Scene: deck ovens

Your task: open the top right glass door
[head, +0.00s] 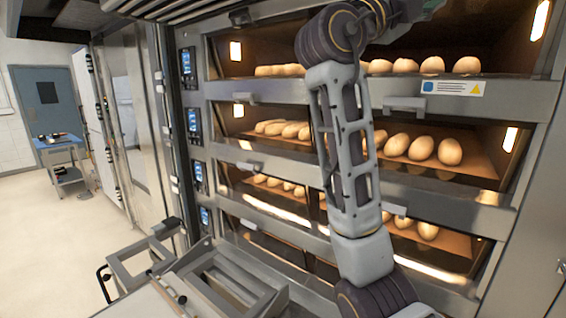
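The top right glass door (490,45) is on the highest deck in view, at the upper right. Loaves (467,65) show behind it, and its upper part is cut off by the picture's top edge. I cannot tell whether it is fully shut, and I see no handle of it clearly. My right arm rises from the bottom right across the ovens, and its far end bends right at the top edge in front of this deck. The fingers of my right gripper do not show. My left gripper is out of view.
Lower decks hold more loaves (422,149), with handles such as the second deck's right one (405,103). A label (452,89) sits below the top door. Control panels (193,122) line the ovens' left side. A blue cart (62,160) stands far left on open floor.

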